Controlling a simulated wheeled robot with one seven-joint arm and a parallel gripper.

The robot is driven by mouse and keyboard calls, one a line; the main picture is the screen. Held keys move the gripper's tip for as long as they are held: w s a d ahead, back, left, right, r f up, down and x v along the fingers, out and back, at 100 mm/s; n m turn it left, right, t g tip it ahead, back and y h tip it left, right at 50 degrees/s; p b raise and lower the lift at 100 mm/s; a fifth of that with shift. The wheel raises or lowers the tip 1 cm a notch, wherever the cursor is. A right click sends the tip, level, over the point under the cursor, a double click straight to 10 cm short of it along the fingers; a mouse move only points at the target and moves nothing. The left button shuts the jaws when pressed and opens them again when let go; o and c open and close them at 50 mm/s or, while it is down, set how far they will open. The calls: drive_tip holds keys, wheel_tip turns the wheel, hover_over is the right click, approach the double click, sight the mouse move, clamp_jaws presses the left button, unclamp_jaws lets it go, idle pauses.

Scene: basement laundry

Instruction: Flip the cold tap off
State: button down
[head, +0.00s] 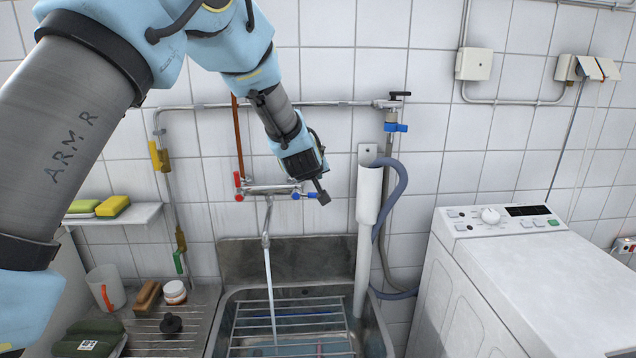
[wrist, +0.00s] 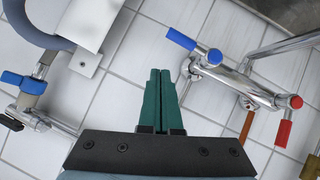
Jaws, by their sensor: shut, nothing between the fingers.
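The wall tap (head: 268,189) is a chrome mixer above the sink, with a red lever at its left end and a blue cold lever (head: 297,196) at its right end. A thin stream of water (head: 270,290) runs from its spout into the sink. In the wrist view the blue lever (wrist: 181,39) points up and left from the chrome body, and the red lever (wrist: 284,131) is at the right. My gripper (head: 323,198) is shut and empty beside the blue lever. Its green fingers (wrist: 160,72) show in the wrist view, apart from the lever, which lies ahead and right.
The steel sink (head: 375,325) holds a wire rack. A white pipe (head: 368,195) with a grey hose stands right of the tap, and a blue-handled valve (head: 396,128) is above it. A washing machine (head: 500,250) is at right. A shelf with sponges (head: 113,206) is at left.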

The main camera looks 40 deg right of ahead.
drive_tip(key=s+d+b+v, duration=0.1)
drive_tip(key=v, duration=0.8)
drive_tip(key=shift+s+r, duration=0.2)
